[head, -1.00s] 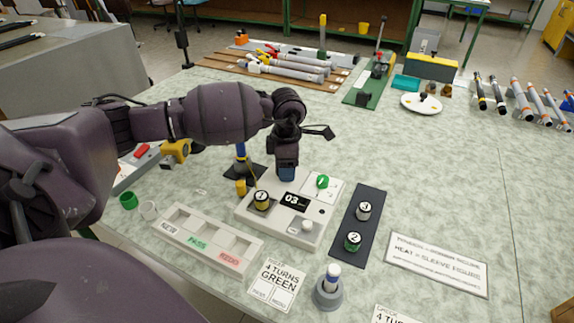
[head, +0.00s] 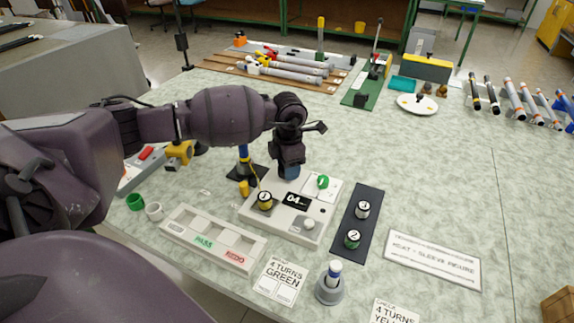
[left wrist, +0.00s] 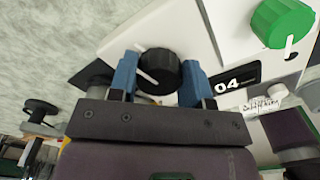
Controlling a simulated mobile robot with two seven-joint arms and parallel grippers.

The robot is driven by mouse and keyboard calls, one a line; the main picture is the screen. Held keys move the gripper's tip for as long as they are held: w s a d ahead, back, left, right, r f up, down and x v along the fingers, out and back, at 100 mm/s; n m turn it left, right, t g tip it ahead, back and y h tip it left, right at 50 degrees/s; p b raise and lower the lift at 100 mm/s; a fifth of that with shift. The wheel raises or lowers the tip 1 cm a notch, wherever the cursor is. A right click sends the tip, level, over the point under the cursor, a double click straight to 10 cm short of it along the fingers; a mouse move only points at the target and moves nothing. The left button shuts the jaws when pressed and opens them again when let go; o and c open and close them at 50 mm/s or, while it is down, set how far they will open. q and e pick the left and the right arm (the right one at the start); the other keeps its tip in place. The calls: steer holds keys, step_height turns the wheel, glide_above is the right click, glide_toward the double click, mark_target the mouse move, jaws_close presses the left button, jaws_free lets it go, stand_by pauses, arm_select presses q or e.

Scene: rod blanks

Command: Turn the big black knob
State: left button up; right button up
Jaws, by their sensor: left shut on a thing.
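The big black knob (left wrist: 158,70) with a white pointer line is on a white panel in the left wrist view. My left gripper (left wrist: 160,82) is shut on it, with one blue finger on each side. In the head view my left gripper (head: 289,172) reaches down onto the grey-white device (head: 277,214) and hides the knob. The device's black display (head: 296,200) reads 04; it also shows in the left wrist view (left wrist: 229,85). My right gripper is in neither view.
A green knob (head: 322,182) and a white knob (head: 309,224) are on the same device. A dark strip (head: 352,222) with two cylinders lies to the right. A sorting tray (head: 190,228) lies in front.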

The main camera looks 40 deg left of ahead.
arm_select(q)
steer(key=o, duration=0.9)
step_height(320, 180, up, 9)
steer(key=shift+r+p, duration=0.2)
steer(key=shift+p, duration=0.6)
steer(key=shift+r, duration=0.7)
